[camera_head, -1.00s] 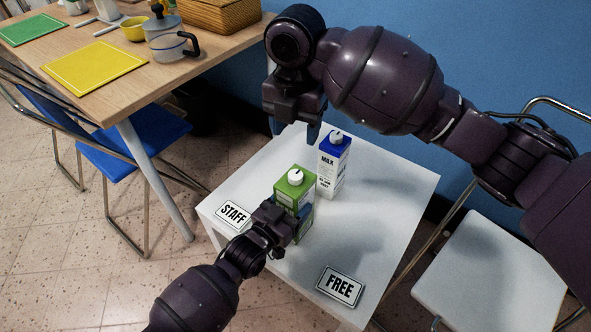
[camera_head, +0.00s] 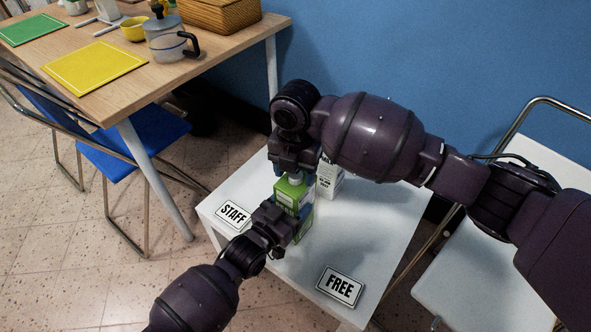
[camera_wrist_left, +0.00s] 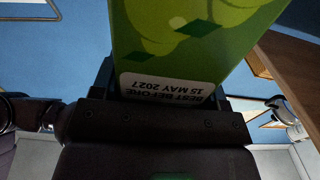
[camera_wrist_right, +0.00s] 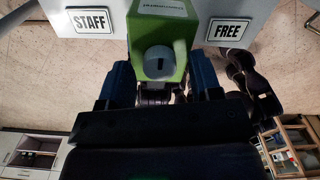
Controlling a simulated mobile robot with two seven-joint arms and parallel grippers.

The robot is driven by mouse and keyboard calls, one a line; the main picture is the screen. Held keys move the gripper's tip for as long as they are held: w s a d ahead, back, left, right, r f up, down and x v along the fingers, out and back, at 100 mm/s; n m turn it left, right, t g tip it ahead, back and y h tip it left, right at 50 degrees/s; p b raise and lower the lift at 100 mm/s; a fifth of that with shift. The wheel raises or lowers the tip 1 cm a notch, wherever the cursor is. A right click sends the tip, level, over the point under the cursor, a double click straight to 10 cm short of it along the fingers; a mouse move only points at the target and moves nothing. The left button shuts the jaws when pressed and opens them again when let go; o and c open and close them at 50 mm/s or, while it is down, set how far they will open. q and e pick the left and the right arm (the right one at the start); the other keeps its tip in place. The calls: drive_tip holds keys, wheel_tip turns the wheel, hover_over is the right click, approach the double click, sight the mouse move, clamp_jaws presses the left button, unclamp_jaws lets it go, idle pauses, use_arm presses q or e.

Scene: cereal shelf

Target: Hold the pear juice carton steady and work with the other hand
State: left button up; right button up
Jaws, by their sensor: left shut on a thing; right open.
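My right gripper (camera_head: 294,172) is open directly over the carton top. In the right wrist view its two blue fingers stand apart on either side of the cap. I cannot tell whether they touch it.
A milk carton (camera_head: 328,182) stands just right of the green carton, partly hidden by my right arm. The white table (camera_head: 385,235) carries a STAFF sign (camera_head: 233,214) and a FREE sign (camera_head: 340,287). A blue wall (camera_head: 450,60) rises behind.

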drive_tip(key=shift+f, duration=0.25)
drive_tip(key=c, duration=0.9)
